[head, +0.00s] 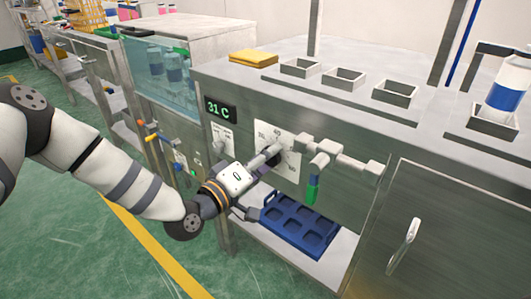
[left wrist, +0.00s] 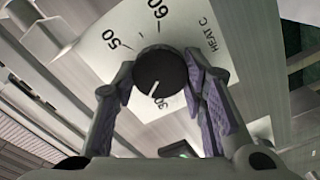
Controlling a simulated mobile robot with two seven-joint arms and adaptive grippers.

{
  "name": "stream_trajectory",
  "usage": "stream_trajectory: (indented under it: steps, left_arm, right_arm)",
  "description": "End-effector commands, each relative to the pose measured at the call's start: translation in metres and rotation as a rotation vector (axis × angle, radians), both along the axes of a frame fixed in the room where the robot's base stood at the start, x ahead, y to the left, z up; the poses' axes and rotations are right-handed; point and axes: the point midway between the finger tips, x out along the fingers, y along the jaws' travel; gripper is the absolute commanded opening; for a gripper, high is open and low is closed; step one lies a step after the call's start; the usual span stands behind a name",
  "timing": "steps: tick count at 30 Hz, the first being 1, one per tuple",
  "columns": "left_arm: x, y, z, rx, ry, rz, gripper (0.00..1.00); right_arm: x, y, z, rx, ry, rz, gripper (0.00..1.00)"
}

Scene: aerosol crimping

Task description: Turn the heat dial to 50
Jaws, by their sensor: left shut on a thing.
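The heat dial is a black round knob (left wrist: 160,72) on a white plate marked 30, 50, 60 and HEAT C. In the left wrist view its white mark points down, towards the 30. My left gripper (head: 266,158) is shut on the knob, one finger on each side, as the left wrist view also shows. In the head view the dial plate (head: 289,163) is partly covered by the gripper, and the knob is mostly hidden. A display (head: 220,111) on the panel reads 31 C. My right gripper is not in view.
Right of the dial, a grey pipe fitting (head: 325,150) with a green-ended handle juts from the panel. A blue tray (head: 300,224) lies on the shelf below. A yellow cloth (head: 253,58) and a blue-and-white can (head: 508,84) are on the counter top.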

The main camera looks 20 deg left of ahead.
Motion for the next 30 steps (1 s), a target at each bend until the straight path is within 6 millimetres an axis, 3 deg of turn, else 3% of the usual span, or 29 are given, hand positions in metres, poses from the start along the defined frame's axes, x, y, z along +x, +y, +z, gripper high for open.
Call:
stream_trajectory:
  steps: [30]
  left_arm:
    - [0.0,-0.003,0.006,0.907,-0.335,0.001,0.11]
  right_arm:
    - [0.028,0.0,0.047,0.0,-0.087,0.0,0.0]
